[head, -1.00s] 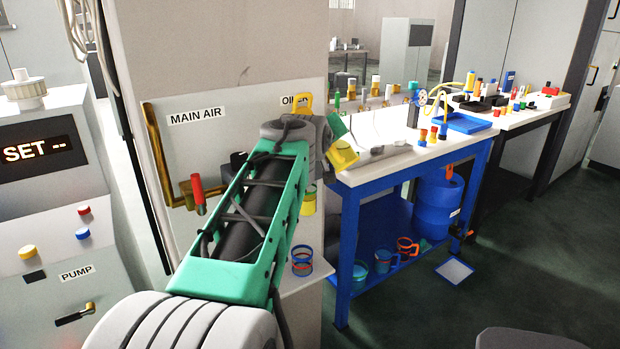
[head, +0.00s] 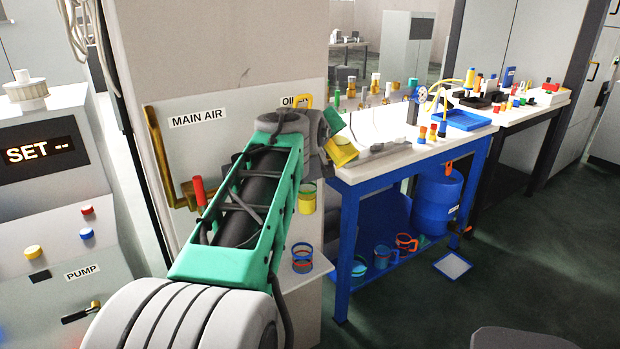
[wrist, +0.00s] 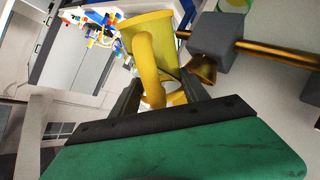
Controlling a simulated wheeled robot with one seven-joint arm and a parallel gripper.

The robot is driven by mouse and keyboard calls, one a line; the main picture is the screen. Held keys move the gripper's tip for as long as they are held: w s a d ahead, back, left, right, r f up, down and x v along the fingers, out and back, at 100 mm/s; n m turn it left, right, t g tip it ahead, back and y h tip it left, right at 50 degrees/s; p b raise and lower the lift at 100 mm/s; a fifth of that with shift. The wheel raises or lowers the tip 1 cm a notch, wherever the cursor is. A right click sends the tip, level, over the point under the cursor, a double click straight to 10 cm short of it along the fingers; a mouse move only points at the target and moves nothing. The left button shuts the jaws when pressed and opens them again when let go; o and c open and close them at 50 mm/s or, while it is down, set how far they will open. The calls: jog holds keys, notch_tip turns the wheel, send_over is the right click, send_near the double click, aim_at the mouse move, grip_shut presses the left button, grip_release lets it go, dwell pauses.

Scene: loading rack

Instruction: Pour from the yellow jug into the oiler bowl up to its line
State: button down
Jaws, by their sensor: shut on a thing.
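The yellow jug (head: 342,153) is in my gripper at the right edge of the wall panel, in front of the blue bench. It looks tilted in the head view; its contents cannot be seen. In the wrist view, the jug (wrist: 152,30) and its looped handle show between the dark fingers of my gripper (wrist: 160,98), shut on the handle. My arm hides most of the gripper in the head view.
In the wrist view, a grey block (wrist: 215,38) with a brass pipe is close right of the jug. A clear cup with blue and red rings (head: 302,257) stands on a small ledge. The blue bench (head: 345,235) is at right.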

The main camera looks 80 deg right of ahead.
aim_at(328, 147)
jog(key=shift+w+r+n+g+y+p, duration=0.25)
jog(key=shift+r+n+g+y+p, duration=0.25)
jog(key=shift+p, duration=2.05)
dwell(1.0)
